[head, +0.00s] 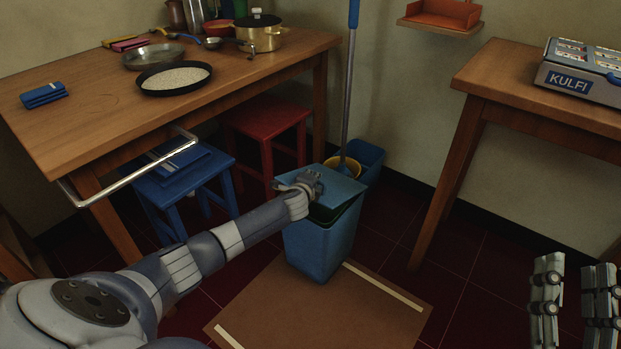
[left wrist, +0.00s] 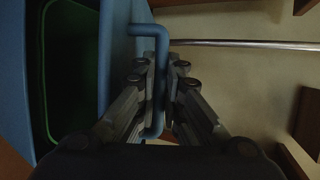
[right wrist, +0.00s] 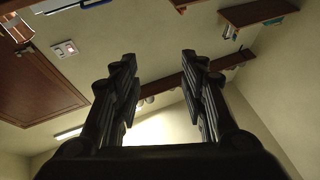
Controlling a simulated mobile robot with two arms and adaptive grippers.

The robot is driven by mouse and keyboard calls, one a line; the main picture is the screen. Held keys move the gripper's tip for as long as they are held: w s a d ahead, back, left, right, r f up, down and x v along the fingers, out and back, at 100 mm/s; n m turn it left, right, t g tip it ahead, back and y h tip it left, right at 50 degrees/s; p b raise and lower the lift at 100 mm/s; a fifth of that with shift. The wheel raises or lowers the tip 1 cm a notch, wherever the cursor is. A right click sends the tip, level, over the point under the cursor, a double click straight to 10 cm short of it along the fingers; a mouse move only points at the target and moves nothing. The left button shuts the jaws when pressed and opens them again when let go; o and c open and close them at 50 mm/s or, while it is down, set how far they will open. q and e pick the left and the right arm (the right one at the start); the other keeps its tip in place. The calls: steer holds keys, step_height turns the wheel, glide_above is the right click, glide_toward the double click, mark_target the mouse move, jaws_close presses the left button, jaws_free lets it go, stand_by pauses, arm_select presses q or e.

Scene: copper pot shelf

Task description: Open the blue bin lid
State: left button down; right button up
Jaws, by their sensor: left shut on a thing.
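The blue bin (head: 318,245) stands on the floor by a brown mat. Its blue lid (head: 343,188) is tilted up part way, with a dark gap and green inner rim below its edge. My left gripper (head: 303,183) is at the lid's near edge. In the left wrist view, my left gripper (left wrist: 160,95) is shut on the blue lid handle (left wrist: 148,30). There the lid (left wrist: 115,45) stands beside the bin's open mouth with its green lining (left wrist: 72,70). My right gripper (head: 574,300) is open and empty at the lower right; it also shows in the right wrist view (right wrist: 158,65).
A mop (head: 349,90) stands in a yellow bucket (head: 345,166) behind the lid, near another blue container (head: 368,160). A wooden table (head: 95,110) with pans and a metal rail is at the left. A red stool (head: 268,120), blue stool (head: 185,175) and right table (head: 500,85) flank the bin.

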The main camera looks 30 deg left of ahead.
arm_select(q)
steer(key=shift+w+r, duration=0.3)
steer(key=shift+r, duration=0.15)
arm_select(e)
steer(key=f, duration=0.1)
steer(key=w+f+g, duration=0.1)
steer(key=f, duration=0.1)
steer(key=shift+w+g+h, duration=0.15)
steer(key=shift+g+h, duration=0.15)
steer(key=shift+h, duration=0.1)
arm_select(q)
steer(key=c, duration=2)
jaws_free()
steer(key=shift+o, duration=0.2)
arm_select(e)
steer(key=shift+d, duration=0.1)
arm_select(q)
steer(key=shift+s, duration=0.1)
steer(key=shift+s+d+r, duration=0.15)
steer(key=shift+s+d, duration=0.05)
steer(key=shift+s, duration=0.2)
steer(key=v, duration=1.1)
